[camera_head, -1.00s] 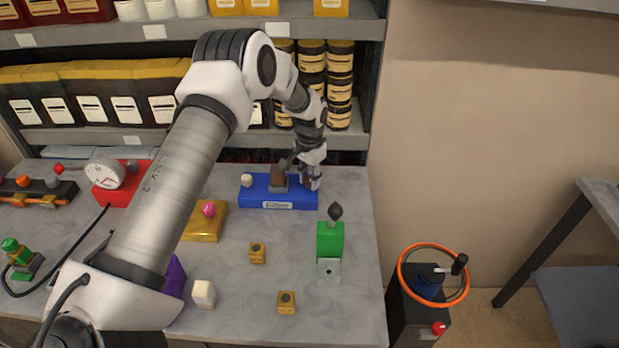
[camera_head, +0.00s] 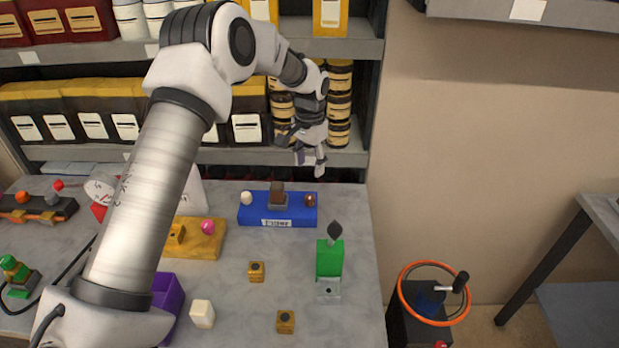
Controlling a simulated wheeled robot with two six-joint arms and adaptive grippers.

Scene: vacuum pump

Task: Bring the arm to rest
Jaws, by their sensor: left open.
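My left arm comes in from the lower left and reaches across the table. My left gripper (camera_head: 310,158) is open and empty. It hangs in front of the shelf, above and behind the right end of the blue block (camera_head: 290,212), apart from it. The blue block carries a white knob (camera_head: 246,198), a brown upright piece (camera_head: 277,194) and a small brown knob (camera_head: 310,200). My right gripper is not in view.
A green block (camera_head: 329,259) with a dark tip stands right of centre. A yellow block (camera_head: 205,240), a purple box (camera_head: 168,298), a white block (camera_head: 202,314) and small brass cubes (camera_head: 256,271) lie on the table. A pump with an orange wheel (camera_head: 402,290) stands right. Shelves (camera_head: 345,50) rise behind.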

